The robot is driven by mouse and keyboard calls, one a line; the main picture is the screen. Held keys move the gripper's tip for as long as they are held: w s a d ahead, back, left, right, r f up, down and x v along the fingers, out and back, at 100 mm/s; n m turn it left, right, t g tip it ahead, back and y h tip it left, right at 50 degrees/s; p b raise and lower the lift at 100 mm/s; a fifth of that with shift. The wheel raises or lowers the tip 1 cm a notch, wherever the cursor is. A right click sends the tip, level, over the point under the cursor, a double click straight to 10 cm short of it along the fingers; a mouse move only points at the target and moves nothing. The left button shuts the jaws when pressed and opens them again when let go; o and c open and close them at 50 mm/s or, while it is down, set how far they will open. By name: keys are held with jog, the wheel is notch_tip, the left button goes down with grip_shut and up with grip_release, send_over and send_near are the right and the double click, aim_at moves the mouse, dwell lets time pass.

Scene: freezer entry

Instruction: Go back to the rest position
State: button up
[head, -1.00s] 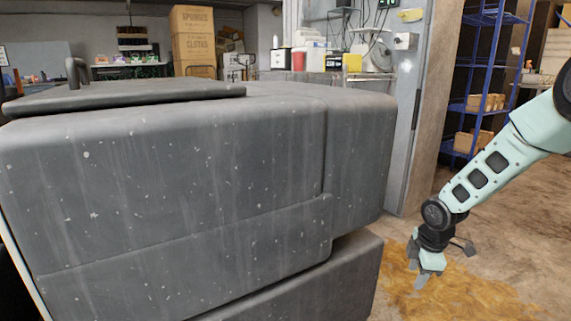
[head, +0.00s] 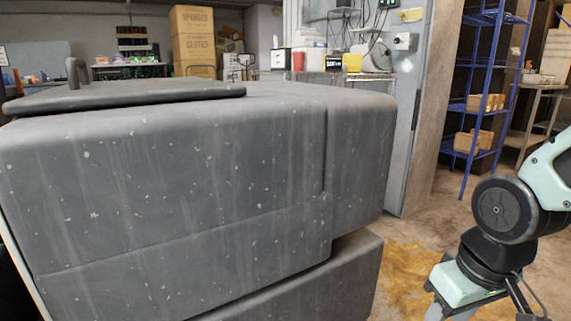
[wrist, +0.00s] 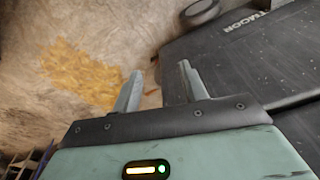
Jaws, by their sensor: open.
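My gripper shows in the wrist view (wrist: 160,82) with its two grey fingers apart and nothing between them. It points down toward the floor, beside a dark surface lettered "TIAGOR", which is my own base. In the head view my arm is folded close at the lower right, and my gripper's fingers are mostly cut off by the bottom edge. No object is held.
A large grey scuffed bin (head: 170,180) with a dark lid (head: 130,97) fills the left and middle. A yellow-brown stain (head: 405,268) marks the floor. Blue shelving (head: 483,90) with cardboard boxes stands at the right. Stacked cartons (head: 192,40) stand behind.

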jog(key=s+a+r+n+g+p, duration=0.25)
jog(key=s+a+n, duration=0.25)
jog(key=s+a, duration=0.5)
notch_tip(320, 180, up, 36)
jog(key=p, duration=3.4)
jog(key=shift+d+t+p, duration=0.15)
jog(key=shift+t+p, duration=0.15)
jog(key=shift+t, duration=0.15)
jog(key=shift+f, duration=0.1)
